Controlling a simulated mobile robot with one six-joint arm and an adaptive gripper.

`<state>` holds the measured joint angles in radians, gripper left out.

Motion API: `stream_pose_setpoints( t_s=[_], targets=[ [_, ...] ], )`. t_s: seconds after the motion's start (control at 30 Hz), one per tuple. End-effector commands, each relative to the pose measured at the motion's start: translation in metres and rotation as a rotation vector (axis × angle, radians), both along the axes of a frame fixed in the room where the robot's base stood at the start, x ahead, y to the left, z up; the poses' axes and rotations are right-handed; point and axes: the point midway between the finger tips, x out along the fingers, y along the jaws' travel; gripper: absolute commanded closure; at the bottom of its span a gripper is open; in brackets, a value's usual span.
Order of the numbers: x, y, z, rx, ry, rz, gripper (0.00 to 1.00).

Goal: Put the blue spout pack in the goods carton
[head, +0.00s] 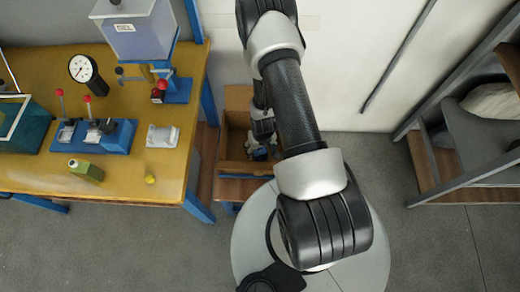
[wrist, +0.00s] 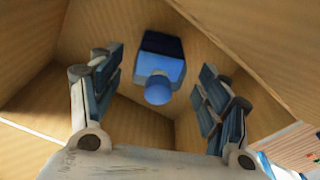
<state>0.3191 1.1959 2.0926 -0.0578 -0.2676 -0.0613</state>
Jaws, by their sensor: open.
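The blue spout pack (wrist: 163,68) shows in the wrist view, with a round blue cap toward the camera and a dark far end. It is inside the goods carton (wrist: 250,75), between and beyond my open fingers, with a gap on both sides. I cannot tell whether it rests on the carton's floor. My gripper (wrist: 160,88) is open and reaches down into the carton. In the head view the brown goods carton (head: 238,98) stands right of the yellow table, and my arm hides part of it and most of my gripper (head: 262,150).
The yellow table (head: 120,195) holds a green bottle (head: 86,170), a small yellow piece (head: 150,179), a blue fixture with red-knobbed levers (head: 115,137), a dial gauge (head: 84,69) and a clear hopper (head: 140,30). A shelf rack (head: 450,165) stands at right.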

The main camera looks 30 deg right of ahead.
Motion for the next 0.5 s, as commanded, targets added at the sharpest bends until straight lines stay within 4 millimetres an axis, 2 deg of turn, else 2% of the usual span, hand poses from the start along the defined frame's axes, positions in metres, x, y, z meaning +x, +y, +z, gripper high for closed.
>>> stream_pose_setpoints(
  t_s=[0.03,0.2,0.5],
  targets=[
    [0.0,0.0,0.018,-0.001,-0.003,0.0,0.3],
    [-0.005,0.001,0.052,-0.001,-0.003,0.0,0.3],
    [-0.007,0.002,0.084,-0.002,-0.004,0.002,0.3]
  ],
)
